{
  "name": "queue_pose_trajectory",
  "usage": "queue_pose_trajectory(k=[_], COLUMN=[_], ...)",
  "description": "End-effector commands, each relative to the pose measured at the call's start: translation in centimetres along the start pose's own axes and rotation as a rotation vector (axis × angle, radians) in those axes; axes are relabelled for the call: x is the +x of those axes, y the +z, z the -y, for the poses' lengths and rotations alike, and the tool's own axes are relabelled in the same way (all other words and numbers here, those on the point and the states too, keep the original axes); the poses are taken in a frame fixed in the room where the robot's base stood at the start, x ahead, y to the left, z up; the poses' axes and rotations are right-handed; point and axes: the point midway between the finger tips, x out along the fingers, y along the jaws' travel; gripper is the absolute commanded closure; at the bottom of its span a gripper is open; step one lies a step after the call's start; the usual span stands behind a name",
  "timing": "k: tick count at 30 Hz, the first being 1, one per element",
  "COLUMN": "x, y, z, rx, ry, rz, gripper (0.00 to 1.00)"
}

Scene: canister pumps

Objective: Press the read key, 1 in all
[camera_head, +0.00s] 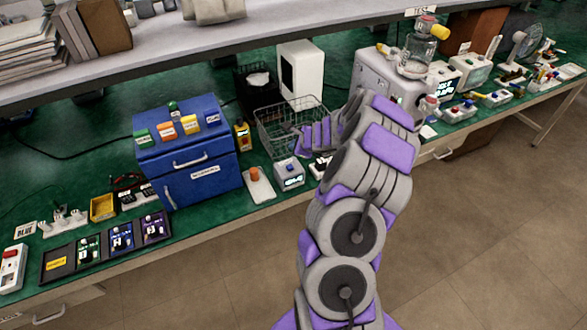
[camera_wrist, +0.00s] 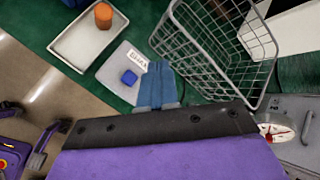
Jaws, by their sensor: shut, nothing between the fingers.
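A small light-grey box (camera_head: 289,174) with a lit display on its front stands on the green bench, left of my arm. A blue key is on its top; in the wrist view the blue key (camera_wrist: 129,77) sits beside a small white label whose print is too blurred to read for certain. My gripper (camera_head: 304,138) is shut and empty, above and behind the box in the head view. In the wrist view its closed blue-grey fingers (camera_wrist: 158,83) reach over the box's edge, just right of the key. Whether they touch the box cannot be told.
A wire basket (camera_wrist: 215,50) stands close beside the fingers. A white tray with an orange cylinder (camera_head: 255,174) is left of the box, then a blue cabinet (camera_head: 200,185). A grey machine (camera_head: 382,82) stands to the right.

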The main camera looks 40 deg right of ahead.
Motion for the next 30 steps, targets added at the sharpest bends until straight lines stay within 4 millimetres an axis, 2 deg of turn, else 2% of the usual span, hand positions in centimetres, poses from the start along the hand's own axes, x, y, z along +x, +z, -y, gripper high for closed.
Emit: queue_pose_trajectory(k=[4,15,30], x=[1.5,4.8,4.7], y=[-0.5,-3.8,-3.1], z=[-1.6,-3.0,-3.6], rx=[-0.003,0.007,-0.001], ry=[0.001,0.006,0.001], rz=[0.001,0.008,0.003], gripper=[1.0,1.0,1.0])
